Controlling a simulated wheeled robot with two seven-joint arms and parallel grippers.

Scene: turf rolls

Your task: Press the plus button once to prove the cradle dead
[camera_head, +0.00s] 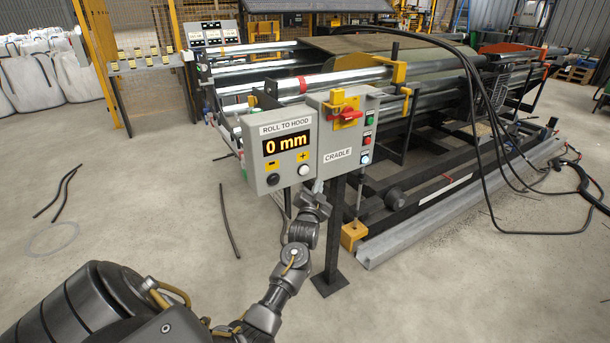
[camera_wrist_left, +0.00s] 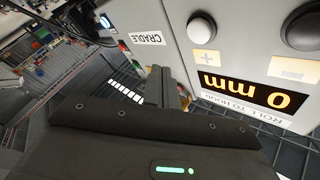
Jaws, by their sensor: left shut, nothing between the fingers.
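The white plus button (camera_head: 304,170) is on the grey roll-to-hood box (camera_head: 256,150), under a yellow plus label. The display reads 0 mm. A black button (camera_head: 273,179) is to its left. In the left wrist view, upside down, the plus button (camera_wrist_left: 201,27) and black button (camera_wrist_left: 301,27) both show. My left gripper (camera_head: 318,187) is shut and empty, just below and right of the plus button, apart from it as far as I can tell. Its fingers (camera_wrist_left: 168,84) point towards the box in the wrist view. My right gripper is not in view.
The cradle box (camera_head: 340,140) adjoins on the right, with a red switch handle (camera_head: 347,114) on yellow and small side buttons. A dark post (camera_head: 334,235) carries the boxes. The roller machine (camera_head: 440,110) stands behind. Black cables hang at right. Floor at left is mostly clear.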

